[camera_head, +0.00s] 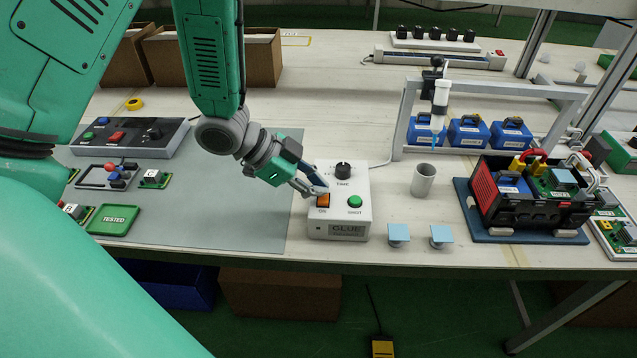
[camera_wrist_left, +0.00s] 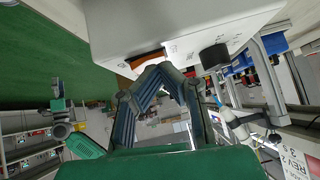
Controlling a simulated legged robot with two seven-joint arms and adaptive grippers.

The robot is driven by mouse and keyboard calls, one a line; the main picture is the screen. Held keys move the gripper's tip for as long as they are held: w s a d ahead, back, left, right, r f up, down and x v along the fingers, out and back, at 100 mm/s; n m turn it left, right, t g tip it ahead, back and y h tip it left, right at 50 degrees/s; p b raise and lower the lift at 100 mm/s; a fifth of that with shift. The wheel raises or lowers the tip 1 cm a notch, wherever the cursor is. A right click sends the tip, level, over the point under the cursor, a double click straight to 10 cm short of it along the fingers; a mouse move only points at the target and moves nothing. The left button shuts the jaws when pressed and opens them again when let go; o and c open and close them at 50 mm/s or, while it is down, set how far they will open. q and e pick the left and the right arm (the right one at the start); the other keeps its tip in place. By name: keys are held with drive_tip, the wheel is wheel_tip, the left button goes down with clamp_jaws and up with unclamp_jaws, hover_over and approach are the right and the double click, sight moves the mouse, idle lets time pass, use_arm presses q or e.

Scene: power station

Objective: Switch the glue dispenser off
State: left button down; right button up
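The glue dispenser (camera_head: 342,205) is a white box labelled GLUE on the table. Its top has a black knob (camera_head: 343,170) marked TIME, a green button (camera_head: 355,201) and an orange rocker switch (camera_head: 323,200) marked ON. My left gripper (camera_head: 319,189) comes in from the left, with its fingertips right at the orange switch. In the left wrist view the fingers (camera_wrist_left: 165,73) meet at the tips just beside the orange switch (camera_wrist_left: 146,60), with nothing held between them. I cannot tell whether they touch it.
A grey metal cup (camera_head: 423,180) and two light-blue pads (camera_head: 398,234) stand right of the dispenser. A syringe on a stand (camera_head: 439,105) is behind. A black control box (camera_head: 130,138) and a green TESTED tray (camera_head: 113,219) lie left. The grey mat (camera_head: 240,225) is mostly clear.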

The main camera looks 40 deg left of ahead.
sight(320, 202)
use_arm(q)
drive_tip(key=shift+s+d, duration=0.1)
drive_tip(key=shift+s, duration=0.1)
drive_tip(key=shift+s+d+r, duration=0.1)
drive_tip(key=shift+s+d, duration=0.2)
drive_tip(key=shift+s, duration=0.25)
drive_tip(key=shift+w, duration=0.1)
drive_tip(key=shift+d+r+p, duration=0.1)
drive_tip(key=shift+r+p, duration=0.35)
drive_tip(key=shift+p, duration=0.2)
drive_tip(key=r+p, duration=0.3)
drive_tip(key=shift+d+r+p, duration=0.15)
drive_tip(key=shift+d+p, duration=0.05)
drive_tip(key=shift+p, duration=0.2)
drive_tip(key=p+v, duration=0.1)
drive_tip(key=v, duration=0.9)
drive_tip(key=shift+s+p, duration=0.35)
drive_tip(key=shift+p, duration=0.05)
